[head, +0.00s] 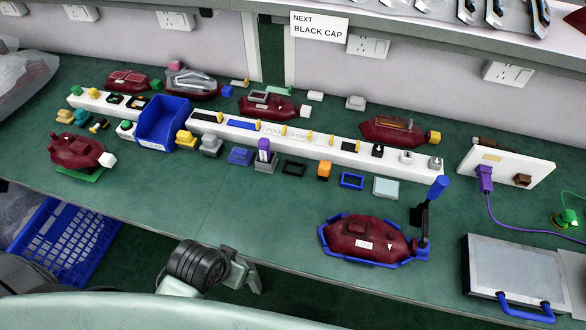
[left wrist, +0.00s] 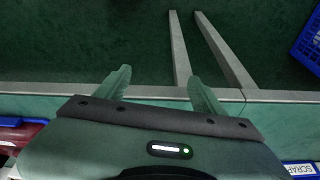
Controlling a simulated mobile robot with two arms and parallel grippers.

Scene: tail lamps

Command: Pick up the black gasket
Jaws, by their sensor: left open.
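The black gasket (head: 292,175) is a thin rectangular black frame lying flat on the green bench in the head view, just in front of the long white rack. A purple-topped grey part (head: 264,158) stands to its left and an orange block (head: 324,170) to its right. My left gripper (head: 241,272) is low at the bench's front edge, well apart from the gasket. In the left wrist view its two fingers (left wrist: 161,82) are spread and empty over the bench edge and floor. The gasket is not seen in that view. My right gripper is not in view.
A blue frame (head: 351,187) lies right of the orange block. The white rack (head: 345,154) is behind. A red lamp in a blue tray (head: 331,251) stands front right, a blue bin (head: 163,126) back left. The bench's front middle is clear. A sign reads "NEXT BLACK CAP".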

